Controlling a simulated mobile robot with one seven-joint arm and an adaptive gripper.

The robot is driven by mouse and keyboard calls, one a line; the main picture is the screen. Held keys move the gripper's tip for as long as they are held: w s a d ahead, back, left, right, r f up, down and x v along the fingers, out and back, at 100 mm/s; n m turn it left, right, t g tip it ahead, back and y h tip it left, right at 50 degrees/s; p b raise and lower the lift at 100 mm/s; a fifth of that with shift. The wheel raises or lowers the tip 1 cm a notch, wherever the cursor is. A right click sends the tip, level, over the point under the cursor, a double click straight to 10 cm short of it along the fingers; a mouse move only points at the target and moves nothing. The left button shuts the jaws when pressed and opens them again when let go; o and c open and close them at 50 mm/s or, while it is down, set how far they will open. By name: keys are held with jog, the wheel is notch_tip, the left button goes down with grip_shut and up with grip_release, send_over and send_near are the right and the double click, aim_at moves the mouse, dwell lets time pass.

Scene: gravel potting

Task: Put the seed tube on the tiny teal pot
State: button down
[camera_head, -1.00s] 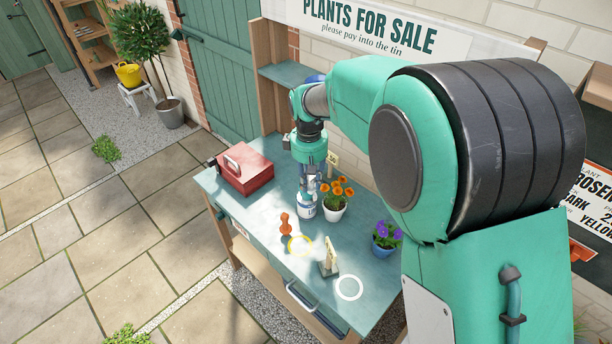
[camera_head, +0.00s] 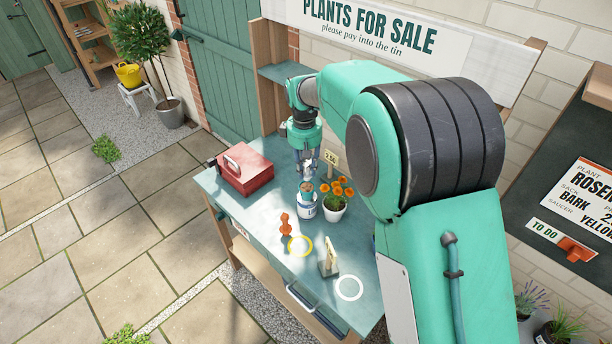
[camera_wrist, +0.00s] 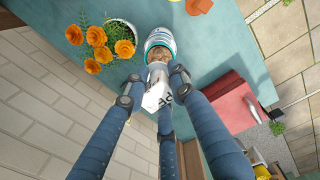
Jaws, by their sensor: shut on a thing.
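My gripper (camera_head: 307,165) points down over the back of the teal table (camera_head: 264,226). In the wrist view my gripper (camera_wrist: 160,84) has its fingers closed around a white thing with dark marks (camera_wrist: 156,95), which looks like the seed tube; the fingers hide part of it. I cannot tell whether the held thing touches the jar.
A white pot of orange flowers (camera_head: 333,207) stands close right of the jar. A red box (camera_head: 245,170) is at the left.

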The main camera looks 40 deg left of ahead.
aim_at(306, 174)
jog(key=shift+f, duration=1.75)
jog(key=shift+f, duration=0.15)
jog(key=c, duration=1.4)
grip_release()
jog(key=shift+c, duration=0.2)
jog(key=r, duration=1.2)
jog(key=shift+s+r+p, duration=0.15)
jog(key=shift+s+p, duration=0.05)
jog(key=shift+p, duration=0.15)
